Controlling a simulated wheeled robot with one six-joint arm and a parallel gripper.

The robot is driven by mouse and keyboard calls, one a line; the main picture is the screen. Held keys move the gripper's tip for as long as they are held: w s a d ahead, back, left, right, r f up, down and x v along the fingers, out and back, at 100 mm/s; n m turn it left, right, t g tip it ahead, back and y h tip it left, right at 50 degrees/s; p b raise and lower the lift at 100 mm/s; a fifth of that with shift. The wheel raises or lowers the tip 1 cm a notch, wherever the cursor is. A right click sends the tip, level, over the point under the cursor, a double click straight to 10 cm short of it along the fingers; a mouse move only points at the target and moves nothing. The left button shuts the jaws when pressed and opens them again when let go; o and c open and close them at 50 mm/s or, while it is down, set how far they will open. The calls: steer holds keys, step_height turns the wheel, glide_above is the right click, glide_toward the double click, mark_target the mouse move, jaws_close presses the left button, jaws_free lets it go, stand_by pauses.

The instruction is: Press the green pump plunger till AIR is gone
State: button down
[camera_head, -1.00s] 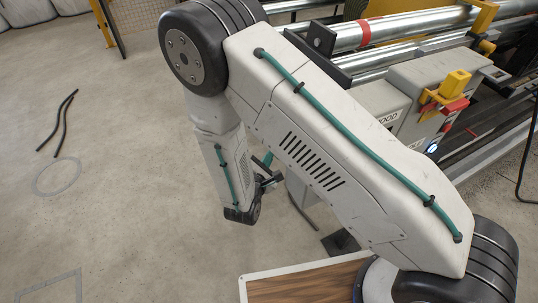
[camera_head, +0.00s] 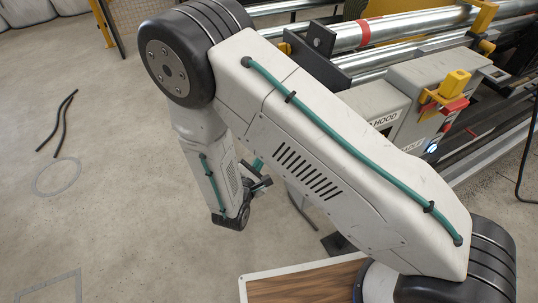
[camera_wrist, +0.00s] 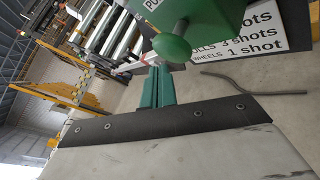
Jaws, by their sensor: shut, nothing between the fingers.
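In the wrist view, the green pump (camera_wrist: 207,18) shows at the top, with a round green plunger knob (camera_wrist: 172,47) on a pale rod facing the camera. My gripper's teal fingers (camera_wrist: 158,72) are shut and empty, just below the knob in the picture. I cannot tell whether they touch it. A white sign (camera_wrist: 250,38) behind the pump shows lines ending in "3 shots" and "1 shot". No AIR marking is readable. In the head view, my gripper (camera_head: 258,164) is mostly hidden by my arm, and the pump is not clearly visible.
The roller machine (camera_head: 400,40) fills the upper right, with a grey control box (camera_head: 425,80), a yellow lever (camera_head: 455,82) and a lit blue button (camera_head: 432,148). Black hoses (camera_head: 62,122) lie on the floor at left. Open concrete floor spreads at left.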

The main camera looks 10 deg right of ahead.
steer(key=shift+a, duration=0.15)
steer(key=shift+s+a, duration=0.25)
steer(key=shift+a, duration=0.55)
steer(key=shift+s+a, duration=0.25)
steer(key=shift+a, duration=0.5)
steer(key=shift+s+a, duration=0.25)
steer(key=shift+a, duration=0.55)
